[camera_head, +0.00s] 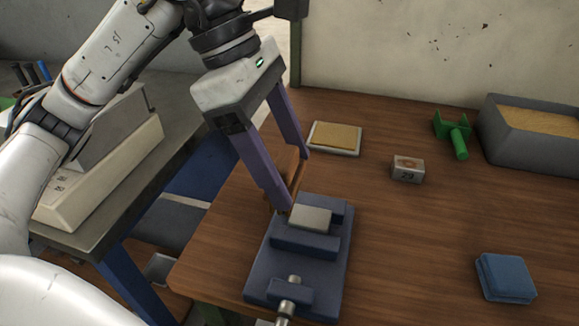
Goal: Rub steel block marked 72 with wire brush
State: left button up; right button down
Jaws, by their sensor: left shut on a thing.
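My left gripper (295,182) comes in from the upper left and points down with its two purple fingers. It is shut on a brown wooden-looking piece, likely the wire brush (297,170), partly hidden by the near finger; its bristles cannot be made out. The fingertips are just behind and left of a grey steel block (311,218) held in a dark blue vise (333,275). No number can be read on this block. Whether the brush touches the block cannot be told. My right gripper is not in view.
A steel block marked 29 (408,169) sits on the wooden table (400,240). Behind are a tray with a yellow pad (336,138), a green tool (455,133) and a grey bin (520,135). A folded blue cloth (506,277) lies right; table between is clear.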

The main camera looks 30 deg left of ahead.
pick_arm(q)
jog(key=shift+r+p, duration=1.55)
jog(key=shift+r, duration=0.9)
jog(key=shift+f, duration=0.2)
